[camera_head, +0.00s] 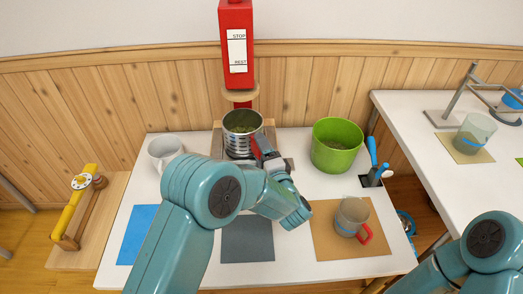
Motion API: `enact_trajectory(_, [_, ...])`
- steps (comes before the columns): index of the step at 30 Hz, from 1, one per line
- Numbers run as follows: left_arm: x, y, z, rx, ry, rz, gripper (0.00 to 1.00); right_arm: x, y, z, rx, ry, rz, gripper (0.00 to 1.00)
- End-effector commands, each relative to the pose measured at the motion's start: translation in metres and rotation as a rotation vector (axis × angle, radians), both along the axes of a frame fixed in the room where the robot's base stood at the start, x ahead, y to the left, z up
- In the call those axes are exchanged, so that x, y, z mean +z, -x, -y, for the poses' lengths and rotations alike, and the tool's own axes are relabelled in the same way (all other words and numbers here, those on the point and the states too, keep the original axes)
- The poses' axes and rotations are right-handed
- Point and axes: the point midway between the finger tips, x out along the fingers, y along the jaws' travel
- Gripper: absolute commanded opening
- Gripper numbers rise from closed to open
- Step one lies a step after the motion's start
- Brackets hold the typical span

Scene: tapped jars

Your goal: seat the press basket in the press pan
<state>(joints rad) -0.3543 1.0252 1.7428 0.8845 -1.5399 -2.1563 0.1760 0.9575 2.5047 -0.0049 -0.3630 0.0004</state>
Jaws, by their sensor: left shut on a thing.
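The press basket looks to be the round steel vessel (238,144) with green stuff inside, upright at the back middle of the white table. My left gripper (264,154) reaches it from the front right and is shut at its right side, by a red part that looks like its handle. The press pan is not clearly visible; a grey and wooden base (216,146) shows around and behind the vessel. I cannot tell whether the vessel rests on this base or hangs just above it. My right arm shows at the lower right, but its gripper is out of view.
A red press block (237,75) marked STOP and REST hangs above the vessel. A white mug (164,151) stands left, a green pot (336,158) right. A clear jug (350,214) with red handle stands on a brown mat (327,240). Blue (139,232) and grey (247,250) mats lie in front.

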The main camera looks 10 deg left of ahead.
Motion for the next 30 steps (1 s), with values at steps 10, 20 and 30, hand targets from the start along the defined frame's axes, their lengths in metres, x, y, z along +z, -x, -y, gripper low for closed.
enact_trajectory(10, [-0.0043,0.0007,0.0001,-0.001,0.000,-0.009,0.98,-0.0004,0.0000,0.0001,0.000,0.000,0.000,0.43])
enact_trajectory(20, [-0.0089,0.0019,-0.0003,-0.001,0.000,-0.020,0.98,-0.0012,0.0000,0.0000,0.000,0.000,0.000,0.43])
enact_trajectory(30, [-0.0091,0.0051,0.0021,-0.001,0.001,-0.022,0.98,0.0001,0.0000,0.0000,0.000,0.000,0.000,0.43])
